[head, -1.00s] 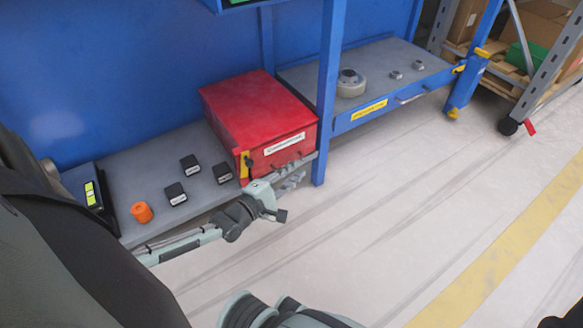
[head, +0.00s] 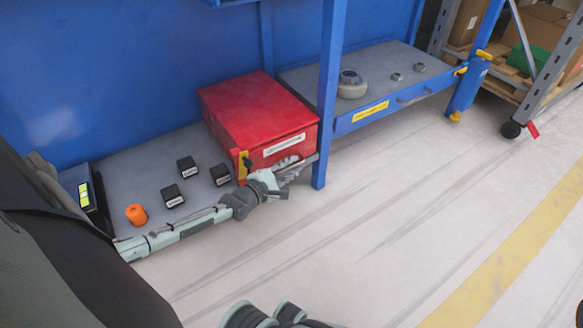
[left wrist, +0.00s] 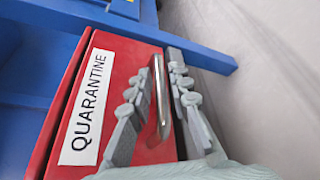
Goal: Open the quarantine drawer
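The quarantine drawer is the red box (head: 262,108) on the grey bench, with a white label on its front face; it looks shut. In the left wrist view the label (left wrist: 88,105) reads QUARANTINE, and a metal bar handle (left wrist: 160,95) stands out from the red front. My left gripper (head: 294,168) is at the drawer's front, covering the handle in the head view. In the left wrist view its fingers (left wrist: 158,98) are open, one on each side of the handle, with a gap visible. My right gripper is not in view.
A blue post (head: 328,95) stands close right of the drawer and gripper. The floor in front is clear.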

